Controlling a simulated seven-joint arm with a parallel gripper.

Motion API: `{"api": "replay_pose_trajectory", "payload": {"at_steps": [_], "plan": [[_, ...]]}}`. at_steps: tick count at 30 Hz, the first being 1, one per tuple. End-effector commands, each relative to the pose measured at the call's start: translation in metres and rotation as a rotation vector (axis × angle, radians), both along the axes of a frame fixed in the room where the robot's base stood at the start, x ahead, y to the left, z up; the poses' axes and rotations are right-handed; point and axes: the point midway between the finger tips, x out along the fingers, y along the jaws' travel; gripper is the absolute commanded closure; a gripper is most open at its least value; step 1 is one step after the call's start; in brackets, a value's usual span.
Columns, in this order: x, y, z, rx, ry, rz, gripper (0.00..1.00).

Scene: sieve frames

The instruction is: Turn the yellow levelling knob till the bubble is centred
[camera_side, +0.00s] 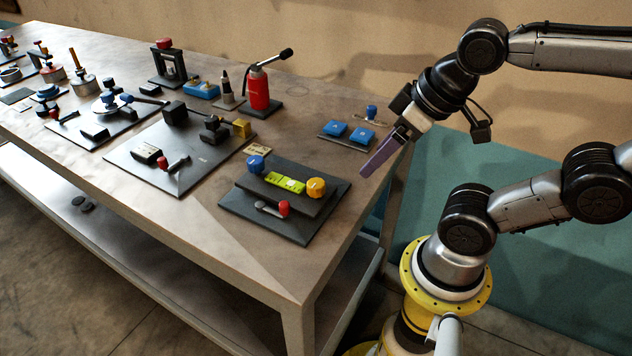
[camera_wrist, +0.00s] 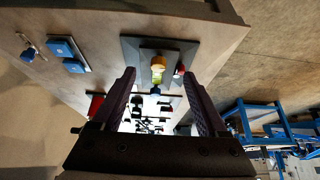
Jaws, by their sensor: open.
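The yellow levelling knob (camera_side: 316,187) sits at the right end of a dark levelling block near the table's front right corner. A yellow-green bubble vial (camera_side: 285,183) lies along the middle of the block; the bubble's position is too small to tell. A blue knob (camera_side: 256,164) is at the block's left end. My gripper (camera_side: 383,155) is up and to the right of the block, apart from it, open and empty. In the wrist view its two purple fingers are spread, and the yellow knob (camera_wrist: 158,57) shows beyond and between them.
A red-knobbed lever (camera_side: 283,208) stands on the same dark base plate (camera_side: 250,208), in front of the vial. A plate with blue pads (camera_side: 335,128) lies behind. A red cylinder with a black handle (camera_side: 259,90) and several other fixtures fill the table's left. Bare tabletop (camera_side: 255,270) lies in front.

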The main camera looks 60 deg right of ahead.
Motion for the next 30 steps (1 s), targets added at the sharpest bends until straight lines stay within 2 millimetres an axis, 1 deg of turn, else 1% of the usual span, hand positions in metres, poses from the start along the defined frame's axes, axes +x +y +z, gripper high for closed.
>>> {"api": "replay_pose_trajectory", "payload": {"at_steps": [11,14,17,20,23,26,30], "plan": [[0.000,0.000,0.000,-0.009,0.002,0.017,0.24],[-0.004,0.000,-0.001,-0.041,0.019,0.078,0.24],[-0.004,0.000,0.008,-0.094,0.032,0.181,0.24],[0.003,0.000,0.021,-0.154,0.076,0.315,0.24],[0.017,0.000,0.034,-0.205,0.136,0.456,0.24],[0.033,0.000,0.043,-0.240,0.200,0.588,0.24],[0.064,0.000,0.051,-0.264,0.297,0.760,0.24]]}}
